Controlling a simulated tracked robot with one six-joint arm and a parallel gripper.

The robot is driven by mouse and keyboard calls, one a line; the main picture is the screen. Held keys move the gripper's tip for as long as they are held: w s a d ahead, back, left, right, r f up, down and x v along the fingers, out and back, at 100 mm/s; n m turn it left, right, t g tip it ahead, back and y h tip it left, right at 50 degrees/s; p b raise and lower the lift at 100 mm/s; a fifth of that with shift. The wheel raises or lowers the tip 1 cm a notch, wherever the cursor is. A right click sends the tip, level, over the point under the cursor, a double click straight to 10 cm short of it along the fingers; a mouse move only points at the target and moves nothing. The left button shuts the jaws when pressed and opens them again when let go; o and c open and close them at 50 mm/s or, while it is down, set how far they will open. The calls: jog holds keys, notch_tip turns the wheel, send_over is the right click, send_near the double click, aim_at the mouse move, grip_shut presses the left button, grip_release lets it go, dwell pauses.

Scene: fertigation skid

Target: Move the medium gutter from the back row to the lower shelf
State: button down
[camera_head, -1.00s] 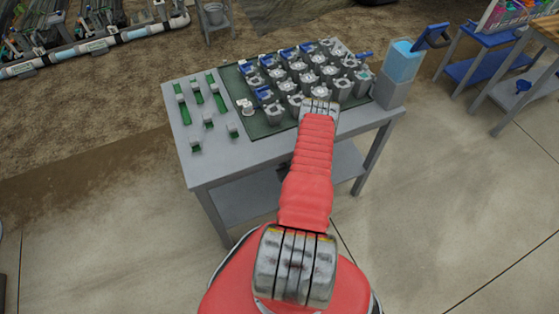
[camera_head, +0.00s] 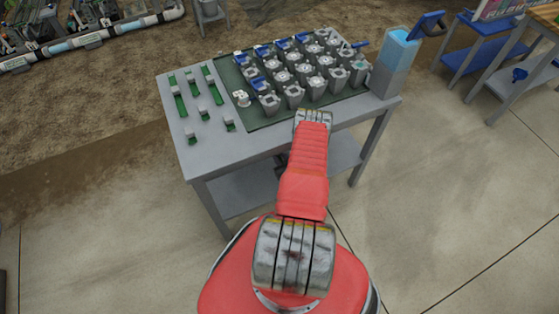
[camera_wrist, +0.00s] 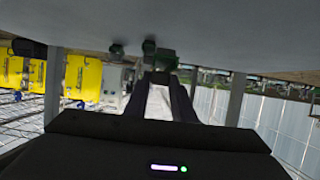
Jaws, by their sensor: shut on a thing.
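In the head view my arm hides my gripper at the front of the grey table; only a small dark part shows beside the arm. In the wrist view my gripper (camera_wrist: 160,78) has its two dark fingers around a narrow thing, with a dark green piece (camera_wrist: 162,58) at their tips. I take it for the medium gutter; its length is mostly hidden. Several green gutters with white blocks (camera_head: 180,98) stand on the left of the tabletop. The lower shelf (camera_head: 243,190) under the table is partly visible and looks bare on the left; my arm covers its middle.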

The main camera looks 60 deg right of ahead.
jog(key=shift+f, duration=2)
jog(key=shift+f, duration=0.1)
jog(key=c, duration=1.5)
grip_release()
jog(key=v, duration=1.1)
jog(key=shift+s, duration=0.2)
jog(key=shift+s+a+r, duration=0.25)
jog(key=shift+r, duration=0.05)
jog(key=shift+w, duration=0.1)
